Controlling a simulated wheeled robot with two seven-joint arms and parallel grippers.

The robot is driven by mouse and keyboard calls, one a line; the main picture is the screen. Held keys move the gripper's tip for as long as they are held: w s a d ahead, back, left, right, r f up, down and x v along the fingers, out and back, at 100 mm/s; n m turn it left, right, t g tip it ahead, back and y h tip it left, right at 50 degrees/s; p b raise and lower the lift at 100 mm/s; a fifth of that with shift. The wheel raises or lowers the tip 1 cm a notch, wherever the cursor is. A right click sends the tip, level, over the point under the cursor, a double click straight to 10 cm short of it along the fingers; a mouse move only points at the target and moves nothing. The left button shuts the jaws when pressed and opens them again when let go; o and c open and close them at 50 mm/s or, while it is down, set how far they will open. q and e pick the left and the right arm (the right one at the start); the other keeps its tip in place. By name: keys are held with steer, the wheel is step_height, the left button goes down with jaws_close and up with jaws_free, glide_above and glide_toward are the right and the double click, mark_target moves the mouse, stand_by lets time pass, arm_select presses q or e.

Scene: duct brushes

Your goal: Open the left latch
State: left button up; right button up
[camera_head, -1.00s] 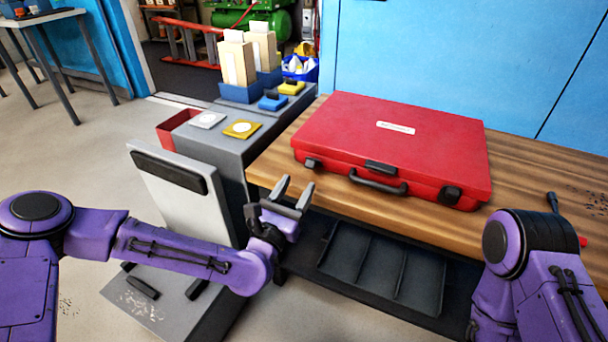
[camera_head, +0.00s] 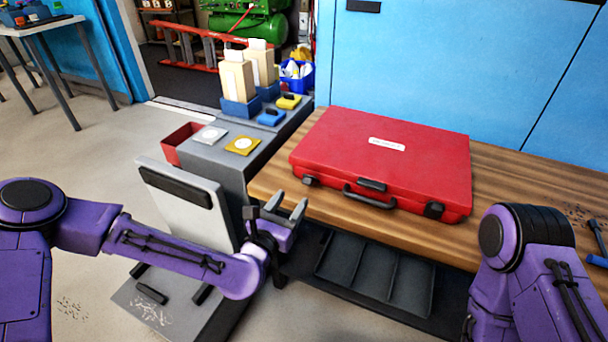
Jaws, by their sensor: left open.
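A red case (camera_head: 385,160) lies flat and closed on the wooden bench, its front towards me. Its left latch (camera_head: 310,181) is a small black piece at the left end of the front edge and looks shut. A black handle (camera_head: 370,196) sits at the front middle, with a black piece above it. The right latch (camera_head: 433,210) is near the right front corner. My left gripper (camera_head: 288,206) is open and empty, in front of the bench edge, below and left of the left latch, not touching the case. My right arm shows at the lower right, but its gripper is out of view.
The wooden bench (camera_head: 505,215) has bare wood around the case. A grey cabinet (camera_head: 215,160) at its left carries a white card, a yellow card and blue bins. A dark divided tray (camera_head: 375,270) is under the bench. A blue-handled tool (camera_head: 597,260) lies at the right.

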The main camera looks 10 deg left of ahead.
mark_target(307, 180)
arm_select(q)
steer(key=x, duration=1)
steer(key=shift+d+f, duration=0.1)
steer(key=shift+f, duration=0.25)
steer(key=c, duration=0.7)
steer(key=f+t+b, duration=0.1)
steer(key=f+b, duration=0.1)
steer(key=b, duration=0.5)
steer(key=shift+s, duration=0.1)
steer(key=shift+c, duration=0.2)
steer(key=t+b, duration=0.1)
steer(key=b, duration=0.3)
steer(key=t+h+b, duration=0.1)
steer(key=b, duration=0.3)
steer(key=shift+s+t, duration=0.3)
steer(key=shift+t, duration=0.1)
steer(key=shift+r, duration=0.3)
steer(key=o, duration=0.7)
steer(key=shift+o, duration=0.2)
